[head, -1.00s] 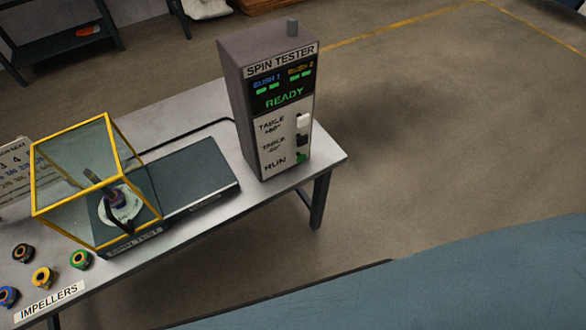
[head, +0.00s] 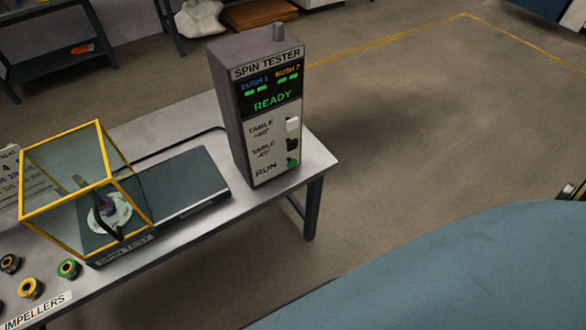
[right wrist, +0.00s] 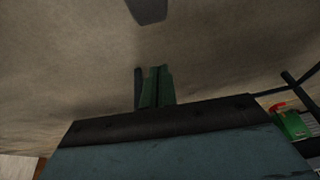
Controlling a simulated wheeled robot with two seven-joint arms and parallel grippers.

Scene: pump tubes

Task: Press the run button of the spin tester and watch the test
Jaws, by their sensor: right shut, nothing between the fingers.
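The spin tester (head: 238,125) is an upright dark box on the table's right end. Its display (head: 272,95) reads READY in green, with green bars under BUSH 1 and BUSH 2. The green run button (head: 292,163) sits lowest on the white panel, below a black and a white table button. A yellow-framed clear guard (head: 101,122) stands over a pale round disc (head: 122,213) with a dark part on it, at the SPIN TEST label. My right gripper (right wrist: 148,12) shows as a dark tip in the right wrist view, shut and empty. My left gripper is out of view.
A dark flat plate (head: 185,180) lies between guard and tester. Several coloured impellers (head: 30,288) sit at front left. Shelving (head: 60,50) stands behind. The floor (head: 400,130) right of the table is clear. A small dark and yellow piece (head: 572,191) shows at the right edge.

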